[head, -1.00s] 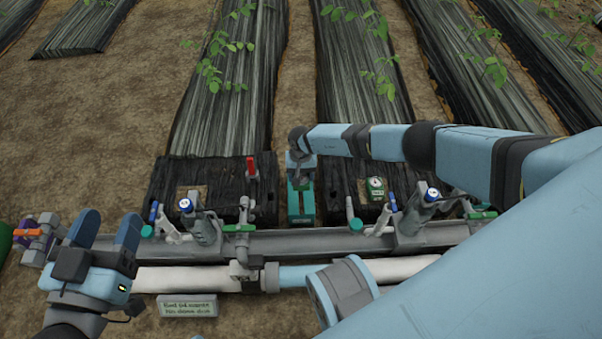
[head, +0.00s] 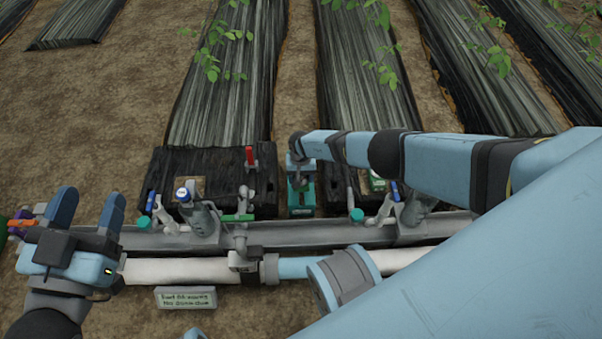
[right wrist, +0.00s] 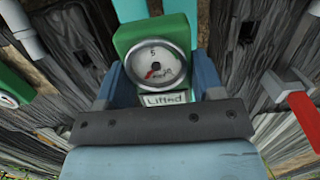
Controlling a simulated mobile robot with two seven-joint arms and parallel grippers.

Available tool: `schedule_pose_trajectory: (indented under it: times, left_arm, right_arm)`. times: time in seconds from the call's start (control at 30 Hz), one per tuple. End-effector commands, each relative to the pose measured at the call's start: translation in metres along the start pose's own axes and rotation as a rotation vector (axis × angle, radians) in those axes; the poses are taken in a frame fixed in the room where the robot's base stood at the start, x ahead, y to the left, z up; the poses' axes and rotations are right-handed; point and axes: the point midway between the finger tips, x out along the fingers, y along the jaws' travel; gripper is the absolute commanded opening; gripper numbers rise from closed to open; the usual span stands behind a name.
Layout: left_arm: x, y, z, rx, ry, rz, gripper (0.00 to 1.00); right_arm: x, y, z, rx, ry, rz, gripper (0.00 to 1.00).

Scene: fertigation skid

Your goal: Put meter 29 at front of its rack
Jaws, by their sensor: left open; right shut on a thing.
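A green meter (right wrist: 125,40) with a round white dial sits between the blue fingers of my right gripper (right wrist: 160,85), which is shut on it. A small white plate reading "Lifted" (right wrist: 165,98) shows just below the dial. I cannot read a number 29 on it. In the head view my right gripper (head: 300,165) is over a teal upright stand (head: 301,198) behind the grey rail, and hides its upper part. I cannot tell whether the meter touches the stand. My left gripper (head: 88,210) is open and empty at the left, fingers upward.
Another green meter (right wrist: 8,100) shows at the left edge of the right wrist view. A red lever (right wrist: 303,112) is at the right. Valves with blue caps (head: 183,194) stand along the grey rail (head: 270,237). White pipe (head: 190,270) and a sign (head: 186,298) lie in front.

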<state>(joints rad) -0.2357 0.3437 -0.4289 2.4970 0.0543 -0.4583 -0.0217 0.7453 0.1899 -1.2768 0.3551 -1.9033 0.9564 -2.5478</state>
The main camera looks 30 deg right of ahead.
Motion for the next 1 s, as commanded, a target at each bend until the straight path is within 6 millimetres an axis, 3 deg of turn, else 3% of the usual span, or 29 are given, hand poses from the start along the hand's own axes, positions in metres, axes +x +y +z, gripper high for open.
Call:
schedule_pose_trajectory:
  times: [0.67, 0.7, 0.8, 1.0]
  left_arm:
    - [0.0013, -0.0004, 0.0016, -0.001, -0.003, -0.001, 0.57]
    - [0.001, -0.0005, 0.0017, 0.001, -0.004, 0.0, 0.57]
    - [0.0003, -0.0007, 0.0019, 0.006, -0.005, 0.002, 0.57]
    - [0.0, -0.0008, 0.0015, 0.007, -0.004, 0.002, 0.57]
  right_arm:
    - [0.004, 0.0005, -0.0004, 0.0, 0.002, 0.0, 0.35]
    - [0.0041, 0.0005, -0.0003, 0.0, 0.002, 0.0, 0.68]
    - [0.0041, 0.0006, -0.0003, 0.0, 0.001, 0.0, 0.91]
    - [0.0043, 0.0007, -0.0002, 0.0, 0.001, 0.001, 0.91]
